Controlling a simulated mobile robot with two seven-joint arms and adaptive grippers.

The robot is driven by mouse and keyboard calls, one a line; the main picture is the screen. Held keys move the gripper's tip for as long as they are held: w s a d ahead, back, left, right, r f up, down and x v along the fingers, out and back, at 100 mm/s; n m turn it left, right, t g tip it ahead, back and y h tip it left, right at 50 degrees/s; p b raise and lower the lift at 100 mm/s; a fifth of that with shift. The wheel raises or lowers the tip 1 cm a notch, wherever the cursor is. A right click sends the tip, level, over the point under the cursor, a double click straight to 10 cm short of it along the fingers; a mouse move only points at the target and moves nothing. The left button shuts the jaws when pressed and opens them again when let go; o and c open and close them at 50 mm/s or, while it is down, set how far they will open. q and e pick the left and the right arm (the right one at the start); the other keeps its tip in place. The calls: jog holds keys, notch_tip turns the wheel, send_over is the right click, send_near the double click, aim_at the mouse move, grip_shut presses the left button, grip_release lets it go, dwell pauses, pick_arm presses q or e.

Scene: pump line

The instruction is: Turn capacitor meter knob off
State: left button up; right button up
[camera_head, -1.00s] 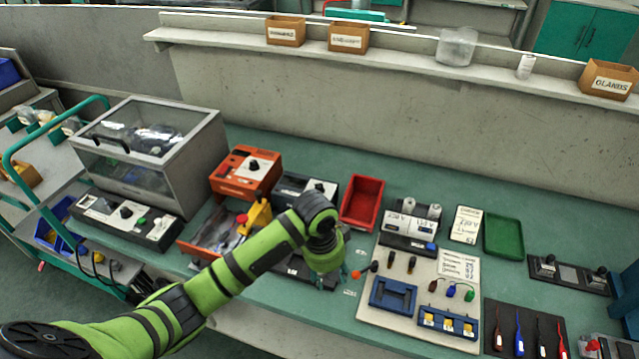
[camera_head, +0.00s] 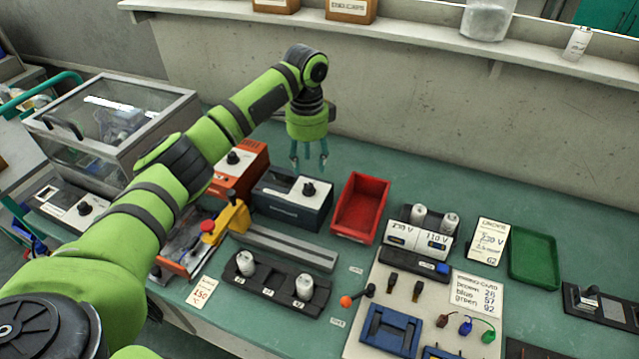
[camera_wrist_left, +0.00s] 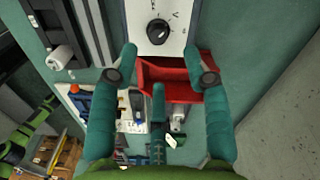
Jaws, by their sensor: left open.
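A dark grey box meter (camera_head: 292,198) with a white top panel and a round black knob (camera_head: 308,189) stands on the green bench, left of the red bin. I take it for the capacitor meter. My left gripper (camera_head: 309,166) points down, fingers apart and empty, close to the knob in the picture and seemingly above and behind it. In the left wrist view, the white panel with its black knob (camera_wrist_left: 158,31) and printed marks lies beyond the open fingers (camera_wrist_left: 161,62). No finger visibly touches the knob. My right gripper is not in view.
An orange box with a knob (camera_head: 234,159) stands left of the meter. A red bin (camera_head: 360,207) is close on its right. A black holder (camera_head: 277,288) with two white cylinders lies in front. A concrete wall with a shelf (camera_head: 420,35) rises behind.

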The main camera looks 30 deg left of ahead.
aim_at(309, 185)
pick_arm(q)
jog(key=shift+s+f, duration=0.1)
jog(key=shift+f, duration=0.2)
jog(key=shift+s+f, duration=0.1)
jog(key=shift+s, duration=0.05)
notch_tip(309, 185, down, 5)
jog(key=shift+p, duration=0.65)
jog(key=shift+f, duration=0.8)
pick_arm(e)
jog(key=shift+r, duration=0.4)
pick_arm(q)
grip_shut()
